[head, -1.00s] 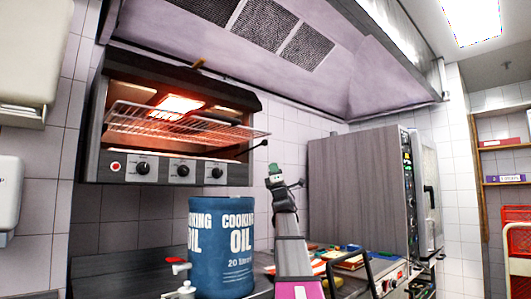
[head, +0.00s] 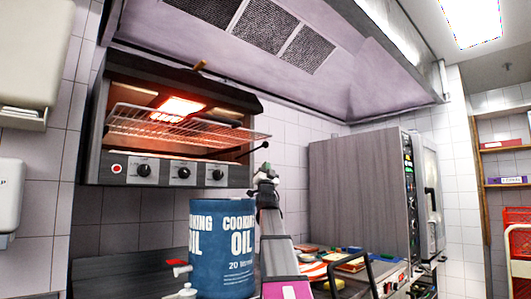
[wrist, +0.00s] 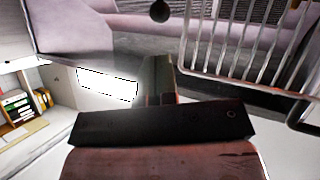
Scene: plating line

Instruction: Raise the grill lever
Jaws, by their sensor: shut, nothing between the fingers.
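The grill (head: 110,135) hangs on the tiled wall at the left in the head view, its element glowing orange. Its lever (head: 255,149) is a thin dark rod sticking out at the right side, ending in a black knob (head: 265,144). My gripper (head: 265,168) is shut and empty, just below the knob, with a small gap showing in the picture. In the wrist view the round dark knob (wrist: 159,11) is at the top edge, beyond my closed fingers (wrist: 158,70). The lever's rod is not clear there.
The wire rack (head: 180,122) juts out of the grill; its bars (wrist: 245,50) are at the upper right in the wrist view. A blue cooking oil drum (head: 215,255) stands left of my arm. A tall grey oven (head: 352,190) stands to the right. The hood (head: 340,60) is overhead.

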